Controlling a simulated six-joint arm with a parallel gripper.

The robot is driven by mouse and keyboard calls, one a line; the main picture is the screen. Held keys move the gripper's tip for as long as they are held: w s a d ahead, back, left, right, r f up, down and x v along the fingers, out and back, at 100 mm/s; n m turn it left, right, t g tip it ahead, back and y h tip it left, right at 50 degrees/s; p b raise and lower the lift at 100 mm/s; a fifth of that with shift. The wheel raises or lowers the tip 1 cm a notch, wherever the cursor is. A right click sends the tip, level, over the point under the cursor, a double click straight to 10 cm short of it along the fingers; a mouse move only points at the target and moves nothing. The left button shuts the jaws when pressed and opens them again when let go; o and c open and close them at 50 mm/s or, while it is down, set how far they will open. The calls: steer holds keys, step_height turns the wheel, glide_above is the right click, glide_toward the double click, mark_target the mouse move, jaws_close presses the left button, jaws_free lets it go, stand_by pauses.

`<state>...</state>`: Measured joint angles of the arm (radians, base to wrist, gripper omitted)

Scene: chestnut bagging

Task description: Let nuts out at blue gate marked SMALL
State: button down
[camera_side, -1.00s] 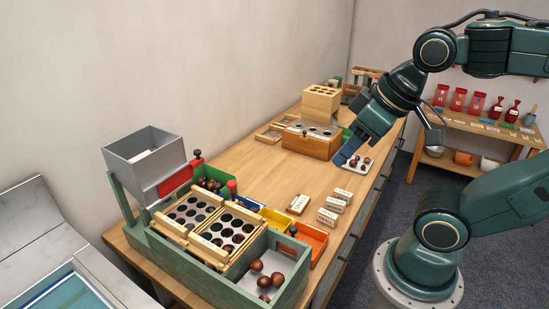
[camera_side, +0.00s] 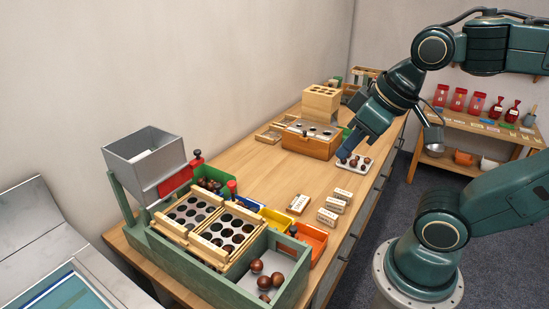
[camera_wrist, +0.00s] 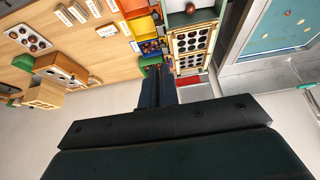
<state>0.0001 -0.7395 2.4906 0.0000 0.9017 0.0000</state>
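I cannot make out a blue gate or the word SMALL in either view. The sorter (camera_side: 180,246) is a green frame with two wooden-edged hole trays, at the left of the bench. A grey hopper (camera_side: 152,165) stands above it with a red plate (camera_side: 176,181) on its side. Loose chestnuts (camera_side: 257,266) lie in the sorter's front tray. My gripper (camera_side: 344,155) hangs over the far right of the bench, beside a white tray of chestnuts (camera_side: 362,167). In the wrist view its dark blue fingers (camera_wrist: 160,88) look closed together, with nothing seen between them.
Green, yellow (camera_side: 276,220) and orange (camera_side: 311,238) bins line the sorter's right side. Small labelled blocks (camera_side: 330,215) lie on the bench. A wooden box (camera_side: 311,140) with a holed top stands behind. A shelf holds red bags (camera_side: 458,99).

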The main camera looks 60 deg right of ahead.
steer(key=w+r+g, duration=0.1)
steer(key=w+r, duration=0.2)
steer(key=w, duration=0.5)
steer(key=g, duration=0.4)
glide_above(218, 185)
steer(key=s, duration=0.1)
step_height(218, 185, down, 10)
steer(key=shift+s+d+r, duration=0.15)
steer(key=shift+r, duration=0.05)
steer(key=f, duration=0.9)
steer(key=w+f, duration=0.1)
steer(key=f, duration=0.4)
